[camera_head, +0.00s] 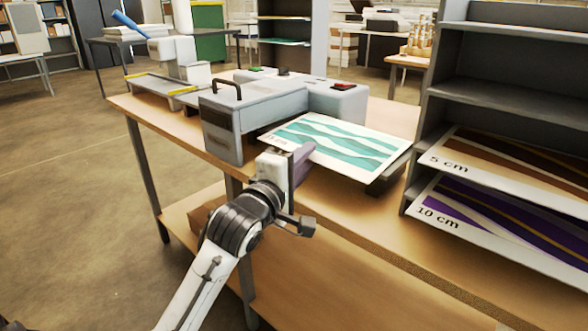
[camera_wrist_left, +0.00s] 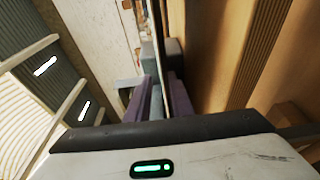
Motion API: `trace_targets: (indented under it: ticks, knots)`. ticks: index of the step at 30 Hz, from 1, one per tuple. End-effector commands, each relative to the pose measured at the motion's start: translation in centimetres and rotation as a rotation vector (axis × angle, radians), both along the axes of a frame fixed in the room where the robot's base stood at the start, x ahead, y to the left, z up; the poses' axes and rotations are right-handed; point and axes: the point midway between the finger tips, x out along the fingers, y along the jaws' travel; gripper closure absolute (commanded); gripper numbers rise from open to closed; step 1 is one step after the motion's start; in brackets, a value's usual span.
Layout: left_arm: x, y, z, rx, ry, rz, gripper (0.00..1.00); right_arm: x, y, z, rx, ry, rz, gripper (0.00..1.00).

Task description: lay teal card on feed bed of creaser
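The teal card (camera_head: 335,143), white with teal waves, is roughly level in front of the grey creaser (camera_head: 262,108). It covers most of the dark feed bed (camera_head: 388,176), whose corner shows under its right end. I cannot tell whether the card rests on the bed or hovers just above it. My left gripper (camera_head: 303,160) is at the card's near left edge. In the left wrist view its purple fingers (camera_wrist_left: 160,97) are close together on either side of the card, seen as a thin edge (camera_wrist_left: 158,50). My right gripper is out of view.
A grey shelf (camera_head: 472,88) at right holds a brown card (camera_head: 520,170) marked 5 cm and a purple one (camera_head: 500,222) marked 10 cm. A machine with a blue handle (camera_head: 130,22) stands at the table's far left. The wooden table (camera_head: 330,210) has bare room in front.

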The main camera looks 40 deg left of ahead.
Motion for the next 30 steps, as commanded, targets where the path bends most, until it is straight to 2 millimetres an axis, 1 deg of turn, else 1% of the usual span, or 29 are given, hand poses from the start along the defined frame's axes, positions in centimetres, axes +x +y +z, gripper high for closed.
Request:
trace_targets:
  ticks: [5,9,11,12,15,18,22,26,28,29,30]
  knots:
    - [-3.5,-0.7,-0.1,-0.003,0.0,-0.001,0.79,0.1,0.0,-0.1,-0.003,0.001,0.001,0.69]
    - [-6.9,-1.3,-0.1,-0.004,0.001,0.001,0.79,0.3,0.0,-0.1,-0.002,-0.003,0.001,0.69]
    - [-8.3,-1.5,-0.1,-0.003,0.002,0.003,0.79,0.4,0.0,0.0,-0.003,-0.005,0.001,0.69]
    - [-8.6,-1.6,0.4,-0.004,0.005,0.001,0.79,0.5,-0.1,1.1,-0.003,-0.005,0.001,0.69]
    - [-9.5,-1.8,0.4,-0.004,0.005,0.0,0.79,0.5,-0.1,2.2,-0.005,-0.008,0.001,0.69]
    - [-10.2,-1.9,0.3,-0.002,0.004,0.001,0.79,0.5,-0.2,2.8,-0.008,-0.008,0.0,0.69]
    - [-10.8,-2.0,0.2,-0.001,0.001,0.002,0.79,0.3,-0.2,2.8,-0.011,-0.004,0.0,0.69]
    - [-10.9,-2.0,0.0,0.004,0.002,0.001,0.79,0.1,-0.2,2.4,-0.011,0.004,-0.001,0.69]
    - [-10.8,-2.3,-1.0,0.034,0.027,-0.008,0.79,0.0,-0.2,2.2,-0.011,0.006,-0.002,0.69]
    - [-10.7,-2.6,-1.8,0.058,0.047,-0.016,0.79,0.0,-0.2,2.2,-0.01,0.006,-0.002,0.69]
    - [-10.6,-3.2,-3.2,0.108,0.084,-0.034,0.79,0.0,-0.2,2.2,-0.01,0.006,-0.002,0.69]
